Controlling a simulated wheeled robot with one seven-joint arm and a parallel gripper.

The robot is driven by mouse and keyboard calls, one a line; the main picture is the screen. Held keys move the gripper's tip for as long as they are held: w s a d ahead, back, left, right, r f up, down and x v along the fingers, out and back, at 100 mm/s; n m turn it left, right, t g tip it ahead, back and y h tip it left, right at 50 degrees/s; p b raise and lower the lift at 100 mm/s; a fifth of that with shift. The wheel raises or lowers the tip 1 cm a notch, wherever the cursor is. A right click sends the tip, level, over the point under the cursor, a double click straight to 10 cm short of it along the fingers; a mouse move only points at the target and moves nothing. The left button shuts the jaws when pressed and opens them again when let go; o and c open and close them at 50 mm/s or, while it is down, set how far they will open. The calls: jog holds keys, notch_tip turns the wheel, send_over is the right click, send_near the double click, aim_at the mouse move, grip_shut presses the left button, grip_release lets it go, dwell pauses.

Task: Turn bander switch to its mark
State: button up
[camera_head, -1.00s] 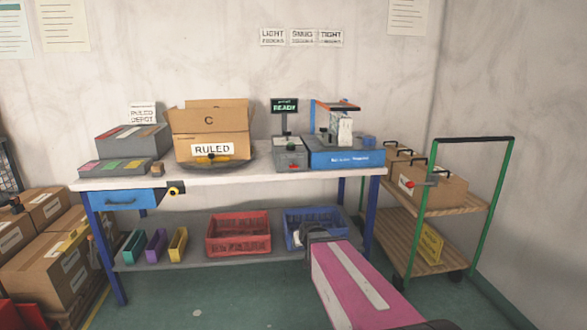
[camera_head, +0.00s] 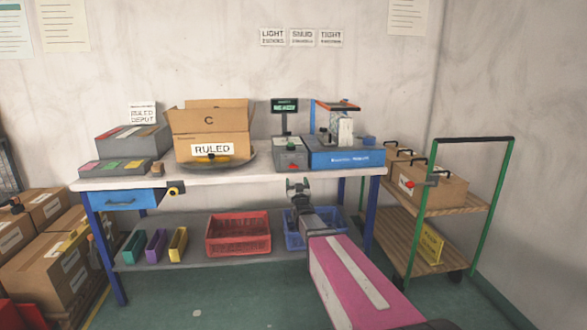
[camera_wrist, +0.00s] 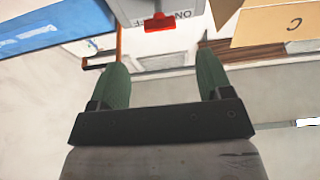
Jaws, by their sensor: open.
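A grey control box (camera_head: 289,150) with a small red switch (camera_head: 293,167) low on its front stands on the bench, left of the blue bander (camera_head: 345,158). In the wrist view, which is upside down, the red switch (camera_wrist: 160,23) shows on the grey box (camera_wrist: 178,8) beside partly hidden black lettering. A mark for the switch cannot be made out. My gripper (camera_head: 297,186) is open and empty in front of the bench edge, below the switch. In the wrist view its two green fingers (camera_wrist: 162,80) stand apart, with the switch beyond the gap between them.
A carton labelled RULED (camera_head: 211,135) stands left of the control box. A small display (camera_head: 284,106) rises on a pole behind it. Red (camera_head: 238,235) and blue (camera_head: 300,236) crates sit on the lower shelf. A cart (camera_head: 440,205) stands at right.

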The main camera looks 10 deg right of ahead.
aim_at(293, 166)
jog(key=x, duration=1)
jog(key=shift+w, duration=0.15)
jog(key=c, duration=0.9)
